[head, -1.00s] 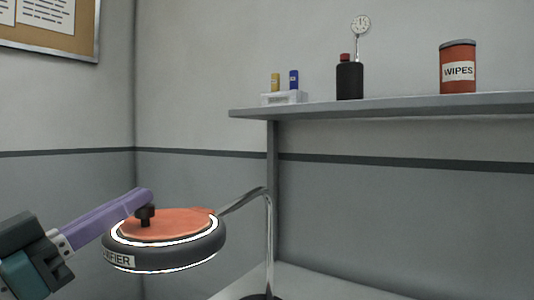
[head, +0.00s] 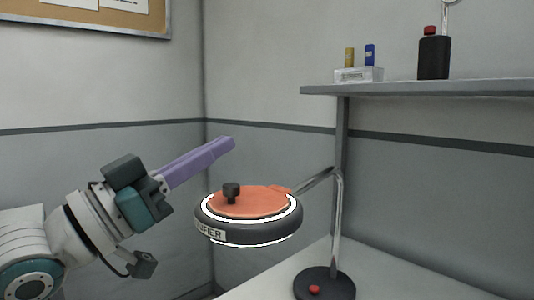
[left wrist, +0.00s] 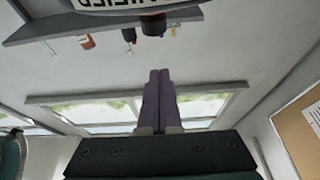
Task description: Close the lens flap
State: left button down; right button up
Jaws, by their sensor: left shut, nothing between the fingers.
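The magnifier (head: 262,236) is a dark round head with a bright white ring, on a bent metal arm. Its orange lens flap (head: 250,202) lies flat over the lens, inside the ring. A black knob (head: 231,190) stands up on the flap's left part. My left gripper (head: 229,144) has long purple fingers, shut together and empty. In the head view its tips are above the flap and apart from the knob. The fingers also show shut in the left wrist view (left wrist: 160,80), where part of the magnifier's label (left wrist: 110,3) is at the top edge. My right gripper is not in view.
The lamp's round base (head: 325,285) with a red button stands on a pale table (head: 270,283). A wall shelf (head: 420,88) behind holds a small box with yellow and blue items (head: 358,74) and a dark bottle (head: 434,58). Open air surrounds the left gripper.

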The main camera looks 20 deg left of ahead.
pick_arm(q)
jog(key=v, duration=1)
jog(key=s+d+f+n+g+y+p, duration=0.2)
jog(key=s+d+f+g+y+p, duration=0.1)
jog(key=d+f+g+y+p, duration=0.45)
jog(key=s+d+g+p, duration=0.1)
jog(key=s+g+p, duration=0.4)
jog(key=s+g, duration=0.6)
notch_tip(320, 180, up, 38)
jog(key=s+t+p, duration=0.1)
jog(key=p, duration=3.6)
jog(key=shift+s+f+y+p, duration=0.25)
jog(key=shift+y+p, duration=0.1)
jog(key=shift+t, duration=0.25)
jog(key=shift+n, duration=0.3)
